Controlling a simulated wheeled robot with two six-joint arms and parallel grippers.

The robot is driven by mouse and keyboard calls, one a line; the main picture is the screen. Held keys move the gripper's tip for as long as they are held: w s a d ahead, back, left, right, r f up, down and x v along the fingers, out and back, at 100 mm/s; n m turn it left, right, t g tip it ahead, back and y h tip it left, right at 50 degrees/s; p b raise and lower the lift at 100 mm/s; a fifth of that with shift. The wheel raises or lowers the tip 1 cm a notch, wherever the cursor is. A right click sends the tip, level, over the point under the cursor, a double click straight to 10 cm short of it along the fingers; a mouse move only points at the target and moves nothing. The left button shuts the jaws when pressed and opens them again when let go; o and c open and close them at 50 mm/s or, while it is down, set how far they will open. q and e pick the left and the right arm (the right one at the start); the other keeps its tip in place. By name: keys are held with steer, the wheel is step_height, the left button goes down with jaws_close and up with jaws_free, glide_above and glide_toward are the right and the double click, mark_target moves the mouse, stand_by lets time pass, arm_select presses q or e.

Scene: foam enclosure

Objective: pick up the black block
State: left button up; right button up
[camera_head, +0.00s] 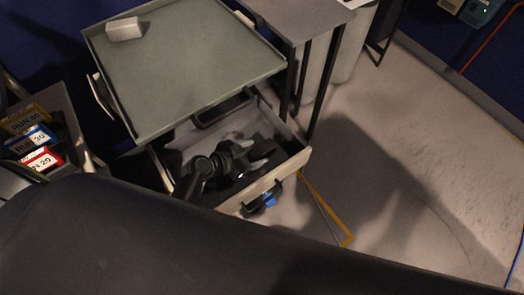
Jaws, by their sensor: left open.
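An open pale drawer (290,167) sticks out under a green-topped cabinet (190,65). My left gripper (258,156) is inside or just over the drawer, open, with its dark fingers toward the drawer's right end. I cannot make out the black block for certain; the dark shapes around the gripper blend together, and the arm covers part of the drawer floor. My right gripper is not in view.
A whitish block (125,29) lies on the cabinet's top at the back left. A grey table (297,17) stands close to the drawer's right. A bin with labelled binders (42,160) is at the left. Floor at the right (430,150) is clear.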

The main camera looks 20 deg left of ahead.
mark_target(260, 150)
arm_select(q)
steer(key=shift+x, duration=2)
steer(key=shift+w+a, duration=0.1)
steer(key=shift+a, duration=0.05)
steer(key=c, duration=1.1)
steer(key=shift+r, duration=0.1)
